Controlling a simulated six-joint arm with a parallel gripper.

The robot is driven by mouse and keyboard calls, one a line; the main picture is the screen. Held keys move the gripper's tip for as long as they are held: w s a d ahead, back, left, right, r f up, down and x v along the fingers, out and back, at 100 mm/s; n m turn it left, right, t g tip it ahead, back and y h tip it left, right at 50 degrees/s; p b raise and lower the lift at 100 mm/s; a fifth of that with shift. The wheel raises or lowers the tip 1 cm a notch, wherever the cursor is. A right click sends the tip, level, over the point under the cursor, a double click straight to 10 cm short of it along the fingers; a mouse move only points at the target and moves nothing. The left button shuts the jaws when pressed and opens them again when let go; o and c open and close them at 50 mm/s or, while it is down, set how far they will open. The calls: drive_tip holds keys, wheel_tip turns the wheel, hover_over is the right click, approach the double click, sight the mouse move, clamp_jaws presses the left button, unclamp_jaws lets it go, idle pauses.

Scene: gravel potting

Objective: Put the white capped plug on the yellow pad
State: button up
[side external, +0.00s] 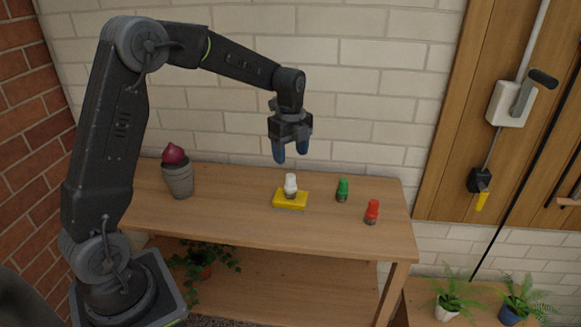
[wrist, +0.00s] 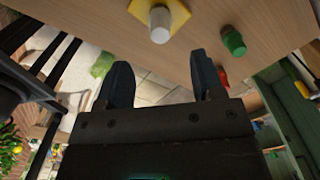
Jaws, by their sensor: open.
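The white capped plug (side external: 291,184) stands upright on the yellow pad (side external: 290,201) on the wooden bench. In the wrist view the white plug (wrist: 160,24) also shows against the yellow pad (wrist: 180,10), at the top of the picture. My gripper (side external: 291,152) hangs above the plug with its blue fingers pointing down, open and empty. A clear gap lies between the fingertips and the plug. The fingers also show in the wrist view (wrist: 160,85) with nothing between them.
A green capped plug (side external: 342,190) and a red one (side external: 371,212) stand on the bench to the right of the pad. A grey pot (side external: 179,179) with a dark red round thing stands at the left. The bench top (side external: 240,215) is clear in front.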

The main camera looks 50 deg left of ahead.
drive_tip(key=shift+r, duration=0.45)
drive_tip(key=s+d+r+n+t, duration=0.2)
drive_tip(key=s+d+r+n, duration=0.2)
drive_tip(key=s+d+r, duration=0.15)
drive_tip(key=s+d+r+n+t, duration=0.1)
drive_tip(key=s+d+n, duration=0.2)
drive_tip(key=s+n, duration=0.4)
drive_tip(key=s+d+r+n+t, duration=0.1)
drive_tip(key=s+d+n+t, duration=0.1)
drive_tip(key=s+d+n, duration=0.2)
drive_tip(key=s+n, duration=0.3)
drive_tip(key=s, duration=0.5)
drive_tip(key=shift+r+t, duration=0.25)
drive_tip(key=shift+t, duration=0.05)
